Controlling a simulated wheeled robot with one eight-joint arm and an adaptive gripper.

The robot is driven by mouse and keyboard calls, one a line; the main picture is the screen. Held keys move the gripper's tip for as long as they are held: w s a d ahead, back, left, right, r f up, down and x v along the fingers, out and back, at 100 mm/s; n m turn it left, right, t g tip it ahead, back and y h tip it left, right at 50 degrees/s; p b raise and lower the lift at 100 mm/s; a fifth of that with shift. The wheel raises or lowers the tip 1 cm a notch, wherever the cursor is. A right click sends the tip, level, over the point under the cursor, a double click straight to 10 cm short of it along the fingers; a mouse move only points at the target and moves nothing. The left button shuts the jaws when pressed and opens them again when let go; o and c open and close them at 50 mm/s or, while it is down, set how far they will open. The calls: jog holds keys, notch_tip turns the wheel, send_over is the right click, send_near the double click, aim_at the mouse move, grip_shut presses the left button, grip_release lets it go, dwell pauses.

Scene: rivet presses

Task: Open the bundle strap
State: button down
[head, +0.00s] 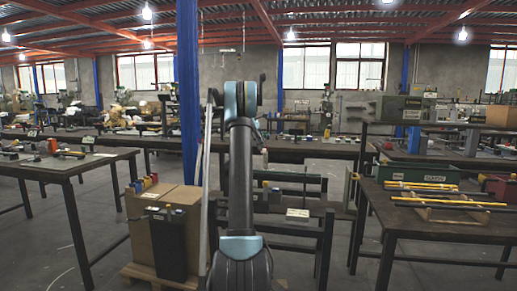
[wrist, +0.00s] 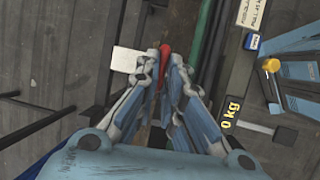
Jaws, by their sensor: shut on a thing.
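In the wrist view my gripper (wrist: 164,66) points away from the camera, its two fingers drawn close together. A red, narrow handle-like piece (wrist: 165,50) sits between the fingertips, and the fingers are shut on it. Most of it is hidden by the fingers, and I cannot tell whether it is the strap's lever. A white card (wrist: 127,60) lies just left of the fingertips. A green bar (wrist: 203,32) runs beside them on the right. In the head view my arm stands in the middle, and I cannot make out the gripper or the strap clearly.
A low dark rack (head: 318,232) stands right of my arm, with a white tag (head: 298,213). Cardboard boxes (head: 141,238) stand on a pallet at left. A table (head: 455,241) with yellow rods is at right. A "0 kg" display (wrist: 230,111) lies right of my fingers.

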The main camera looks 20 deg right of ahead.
jog(key=w+d, duration=0.1)
jog(key=w, duration=0.1)
jog(key=w+d+f, duration=0.1)
jog(key=w, duration=0.1)
jog(key=w+d, duration=0.2)
jog(key=shift+d+f, duration=0.1)
jog(key=shift+f, duration=0.2)
jog(key=shift+w+d+f, duration=0.25)
jog(key=shift+w+d, duration=0.2)
jog(key=shift+w, duration=0.15)
jog(key=shift+d, duration=0.1)
jog(key=c, duration=1.7)
grip_release()
jog(key=shift+f, duration=0.1)
jog(key=shift+v, duration=5.95)
